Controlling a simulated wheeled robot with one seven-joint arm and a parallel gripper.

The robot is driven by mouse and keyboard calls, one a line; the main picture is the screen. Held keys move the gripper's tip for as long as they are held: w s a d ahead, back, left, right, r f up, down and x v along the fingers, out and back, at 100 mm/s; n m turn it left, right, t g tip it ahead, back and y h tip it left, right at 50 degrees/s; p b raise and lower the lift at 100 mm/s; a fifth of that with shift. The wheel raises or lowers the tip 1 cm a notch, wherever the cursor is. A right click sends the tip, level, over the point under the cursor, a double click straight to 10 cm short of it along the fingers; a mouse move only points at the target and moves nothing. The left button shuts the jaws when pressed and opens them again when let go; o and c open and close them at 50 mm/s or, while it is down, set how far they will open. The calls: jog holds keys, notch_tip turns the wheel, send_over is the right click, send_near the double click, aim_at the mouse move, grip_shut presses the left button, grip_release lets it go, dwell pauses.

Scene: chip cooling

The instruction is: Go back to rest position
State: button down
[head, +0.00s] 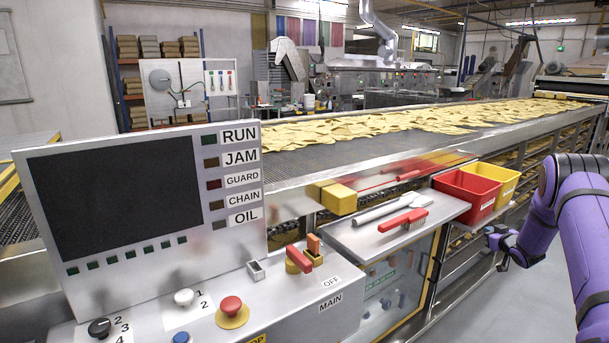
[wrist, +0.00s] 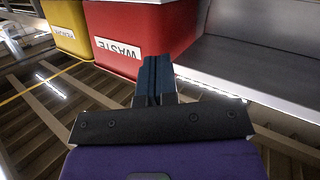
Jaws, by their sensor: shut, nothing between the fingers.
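My gripper (head: 490,232) is at the right in the head view, at the end of my purple arm, out in front of the side shelf and below the red bin. In the wrist view my gripper (wrist: 152,62) shows its two dark fingers together, with nothing between them. The fingertips overlap the lower edge of the red bin marked WASTE (wrist: 140,30) in that picture; I cannot tell that they touch it. The red bin (head: 467,192) also shows in the head view.
The control panel (head: 110,200) with its dark screen fills the left. A metal shelf (head: 370,232) holds a scraper (head: 390,208) and a red-handled brush (head: 403,219). A yellow bin (head: 497,178) stands beside the red one. The chip conveyor (head: 400,125) runs behind. Floor at the lower right is clear.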

jog(key=s+a+r+m+g+h, duration=0.1)
jog(key=s+a+r, duration=0.3)
jog(key=r, duration=0.6)
jog(key=s+a+r+m+g+h, duration=0.1)
jog(key=a+r, duration=0.4)
jog(key=r, duration=0.5)
jog(key=s+a+r+m+g+h, duration=0.1)
jog(key=s+a+r, duration=0.3)
jog(key=r, duration=0.6)
jog(key=s+a+r+g, duration=0.1)
jog(key=s+a+r, duration=0.2)
jog(key=s+a, duration=0.4)
jog(key=s+a+r+g+y, duration=0.15)
jog(key=s+a+r, duration=0.35)
jog(key=s, duration=0.5)
jog(key=s+a+r+g+h, duration=0.1)
jog(key=s+a+r+g, duration=0.1)
jog(key=s+a, duration=0.55)
jog(key=s+a+f+g+y, duration=0.1)
jog(key=s+a, duration=0.1)
jog(key=s, duration=0.5)
jog(key=s+a+f+g, duration=0.1)
jog(key=s+a, duration=0.2)
jog(key=s, duration=0.5)
jog(key=s+a+f+n+g+y, duration=0.1)
jog(key=s+a+f, duration=0.1)
jog(key=s, duration=0.5)
jog(key=shift+s+a+y, duration=0.25)
jog(key=shift+a+y, duration=0.05)
jog(key=shift+y, duration=0.05)
